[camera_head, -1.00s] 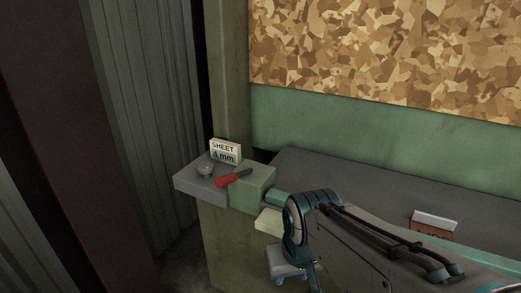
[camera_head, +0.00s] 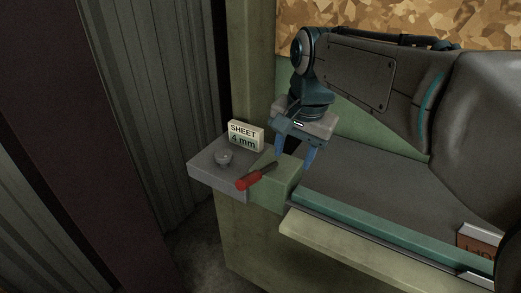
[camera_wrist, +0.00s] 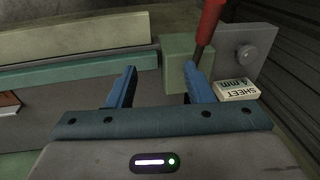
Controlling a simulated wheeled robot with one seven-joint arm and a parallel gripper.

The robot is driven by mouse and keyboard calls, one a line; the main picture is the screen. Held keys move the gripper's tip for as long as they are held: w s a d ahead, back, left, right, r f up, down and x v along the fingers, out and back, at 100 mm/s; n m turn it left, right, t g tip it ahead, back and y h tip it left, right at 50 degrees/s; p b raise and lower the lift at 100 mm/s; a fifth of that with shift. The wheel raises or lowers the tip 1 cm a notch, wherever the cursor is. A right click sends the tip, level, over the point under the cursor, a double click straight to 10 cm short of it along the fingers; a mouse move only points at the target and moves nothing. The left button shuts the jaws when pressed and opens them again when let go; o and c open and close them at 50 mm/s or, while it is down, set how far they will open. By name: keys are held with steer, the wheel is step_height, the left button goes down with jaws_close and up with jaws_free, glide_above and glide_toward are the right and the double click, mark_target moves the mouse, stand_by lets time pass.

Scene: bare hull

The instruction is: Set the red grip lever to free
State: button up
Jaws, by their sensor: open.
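The red grip lever (camera_head: 256,177) sits on a green block (camera_head: 272,190) at the left end of the bench. Its red handle points toward the lower left in the head view. In the wrist view the red handle (camera_wrist: 209,20) rises at the top, with its dark shaft running down to the green block (camera_wrist: 180,72). My gripper (camera_head: 294,160) is open and empty, fingers pointing down, just right of and above the lever. In the wrist view its blue fingertips (camera_wrist: 160,72) are spread apart, the right one near the lever's shaft. I see no clear contact.
A sign reading "SHEET 4 mm" (camera_head: 244,137) stands behind the lever. A round grey knob (camera_head: 224,157) sits on the grey block (camera_head: 214,172). The green bench rail (camera_head: 375,218) runs rightward, and a brown labelled block (camera_head: 480,247) lies at lower right.

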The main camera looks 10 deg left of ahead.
steer(key=m, duration=0.1)
glide_toward(251, 174)
steer(key=shift+g+y, duration=0.3)
steer(key=shift+y, duration=0.1)
steer(key=f, duration=0.6)
steer(key=w+f, duration=0.1)
steer(key=f, duration=0.2)
steer(key=shift+w+a+f, duration=0.1)
steer(key=shift+a+f, duration=0.15)
steer(key=shift+a, duration=0.15)
jaws_close()
steer(key=shift+r, duration=0.1)
